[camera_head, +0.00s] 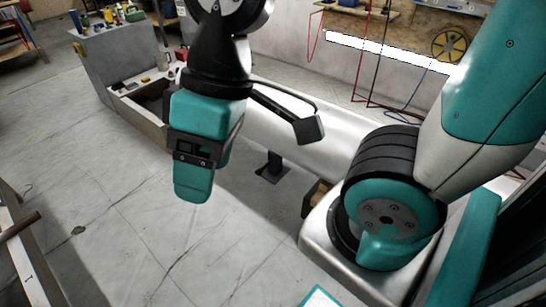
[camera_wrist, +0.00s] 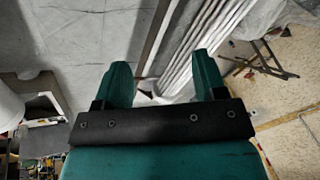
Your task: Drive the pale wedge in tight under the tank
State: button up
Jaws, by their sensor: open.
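The tank (camera_head: 285,125) is a long, smooth silver cylinder lying behind my arm in the head view. A dark foot (camera_head: 272,170) stands under it. A brown wooden piece (camera_head: 314,196) shows low beside the tank, partly hidden by my own body. I cannot clearly make out the pale wedge in either view. My gripper (camera_head: 193,190) hangs in front of the tank's left part, above the floor. In the wrist view its two teal fingers (camera_wrist: 163,78) are apart, with nothing clearly held between them. A rounded white surface (camera_wrist: 10,105) at the left edge may be the tank.
A grey cabinet (camera_head: 115,52) with bottles stands at the back left. An open box-like bench (camera_head: 137,110) with small items lies left of the tank. A wooden frame (camera_head: 25,250) stands at the lower left. The sheeted floor (camera_head: 120,220) between is largely clear.

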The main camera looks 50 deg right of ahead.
aim_at(324, 187)
jog(key=z, duration=5.95)
jog(key=k, duration=2.8)
